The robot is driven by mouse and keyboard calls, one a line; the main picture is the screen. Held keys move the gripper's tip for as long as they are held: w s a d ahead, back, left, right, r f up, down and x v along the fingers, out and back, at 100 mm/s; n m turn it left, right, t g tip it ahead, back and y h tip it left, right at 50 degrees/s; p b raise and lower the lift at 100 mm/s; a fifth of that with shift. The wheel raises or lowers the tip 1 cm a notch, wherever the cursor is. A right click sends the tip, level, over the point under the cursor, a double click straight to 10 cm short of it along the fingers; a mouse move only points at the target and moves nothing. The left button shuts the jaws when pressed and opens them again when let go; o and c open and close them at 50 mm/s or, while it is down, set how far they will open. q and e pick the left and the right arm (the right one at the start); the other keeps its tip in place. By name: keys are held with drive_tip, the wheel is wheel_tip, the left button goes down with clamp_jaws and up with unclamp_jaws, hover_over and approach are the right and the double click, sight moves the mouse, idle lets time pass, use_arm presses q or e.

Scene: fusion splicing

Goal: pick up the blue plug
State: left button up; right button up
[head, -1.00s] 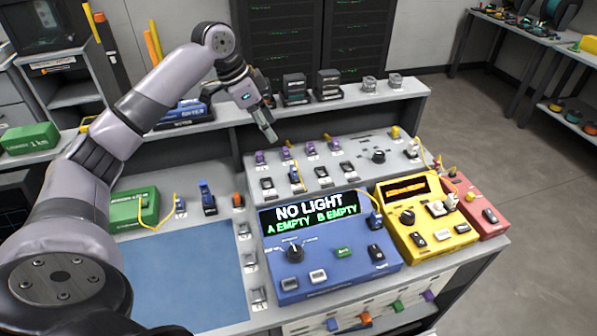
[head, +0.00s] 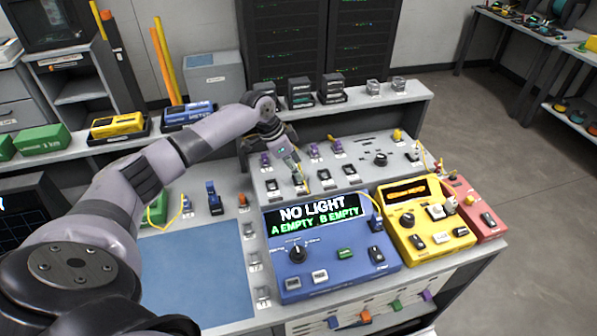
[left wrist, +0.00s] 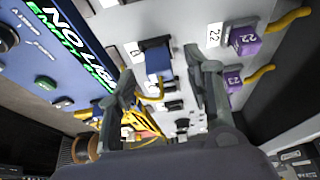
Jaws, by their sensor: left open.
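The blue plug (left wrist: 158,62) sits in a dark socket on the light grey panel, with a yellow cable at its lower end. In the left wrist view it lies between the two fingers of my left gripper (left wrist: 160,72), which is open, with gaps visible on both sides. In the head view my left gripper (head: 296,172) is low over the grey panel (head: 350,175), pointing down. It largely hides the plug there. My right gripper is in neither view.
Purple plugs (left wrist: 244,40) with yellow cables stand beside my left gripper. The blue tester (head: 330,265) reading NO LIGHT is in front, with the yellow device (head: 425,240) to its right. Another blue plug (head: 213,198) stands on the bench at left. The blue mat (head: 195,280) is clear.

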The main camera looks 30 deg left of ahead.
use_arm(q)
drive_tip(key=shift+x, duration=0.9)
drive_tip(key=shift+c, duration=0.2)
clamp_jaws()
drive_tip(key=shift+r, duration=0.2)
wheel_tip(320, 180, up, 20)
drive_tip(key=b, duration=0.3)
drive_tip(key=shift+f, duration=0.1)
